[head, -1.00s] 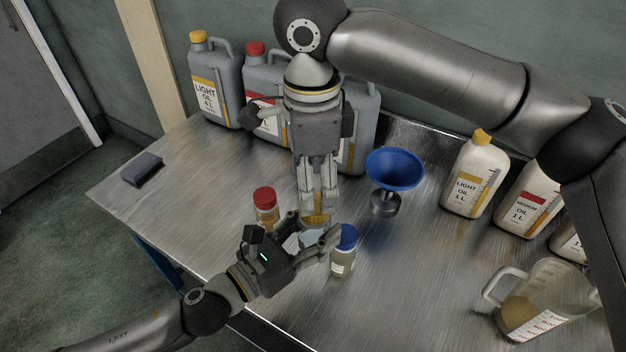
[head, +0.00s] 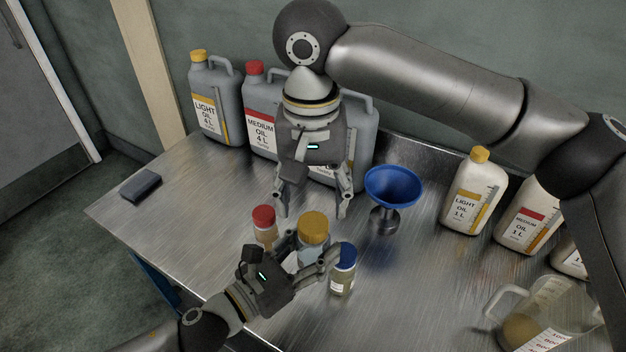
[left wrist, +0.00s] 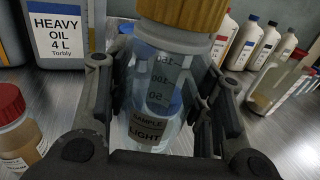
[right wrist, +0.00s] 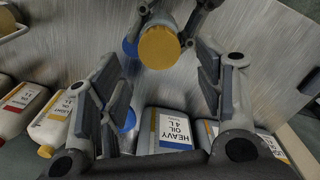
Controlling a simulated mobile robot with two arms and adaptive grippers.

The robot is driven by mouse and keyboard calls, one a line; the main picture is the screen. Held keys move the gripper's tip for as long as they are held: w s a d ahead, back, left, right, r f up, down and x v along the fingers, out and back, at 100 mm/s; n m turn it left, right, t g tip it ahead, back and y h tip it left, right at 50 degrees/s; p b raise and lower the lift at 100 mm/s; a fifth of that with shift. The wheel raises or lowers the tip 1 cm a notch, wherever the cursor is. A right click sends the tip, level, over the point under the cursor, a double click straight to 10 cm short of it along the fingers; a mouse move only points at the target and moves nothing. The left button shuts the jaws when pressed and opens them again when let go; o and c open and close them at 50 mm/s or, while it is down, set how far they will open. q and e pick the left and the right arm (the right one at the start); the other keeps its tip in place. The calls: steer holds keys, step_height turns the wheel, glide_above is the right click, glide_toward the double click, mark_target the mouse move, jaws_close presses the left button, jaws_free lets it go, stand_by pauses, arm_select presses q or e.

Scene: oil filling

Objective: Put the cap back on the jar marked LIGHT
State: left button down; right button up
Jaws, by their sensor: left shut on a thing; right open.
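The jar marked LIGHT (left wrist: 150,105) is clear and stands between the fingers of my left gripper (head: 305,262), which is shut on it. Its label shows in the left wrist view. The yellow cap (head: 313,228) sits on top of the jar; in the left wrist view the cap (left wrist: 185,12) covers the mouth. In the right wrist view the cap (right wrist: 159,47) shows from above. I cannot tell how tight it is. My right gripper (head: 310,212) is open and empty, above and behind the cap, its fingers apart from it.
A red-capped jar (head: 264,225) stands left of the held jar, a blue-capped jar (head: 343,270) close on its right. A blue funnel (head: 393,187) stands behind to the right. Large cans (head: 215,100) line the back; bottles (head: 470,195) and a measuring jug (head: 550,310) stand right. The left table is mostly clear.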

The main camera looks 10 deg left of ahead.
steer(key=n, duration=0.5)
steer(key=shift+r, duration=0.15)
steer(key=n, duration=0.5)
steer(key=shift+r, duration=0.15)
steer(key=n, duration=0.5)
steer(key=shift+r, duration=0.15)
steer(key=n, duration=0.4)
steer(key=shift+r+n, duration=0.15)
steer(key=shift+n, duration=0.25)
steer(key=n, duration=0.4)
steer(key=shift+r+n, duration=0.15)
steer(key=shift+n, duration=0.25)
steer(key=n, duration=0.5)
steer(key=shift+r, duration=0.15)
steer(key=n, duration=0.4)
steer(key=shift+r+n, duration=0.1)
steer(key=shift+n, duration=0.3)
steer(key=n, duration=0.5)
steer(key=shift+r, duration=0.15)
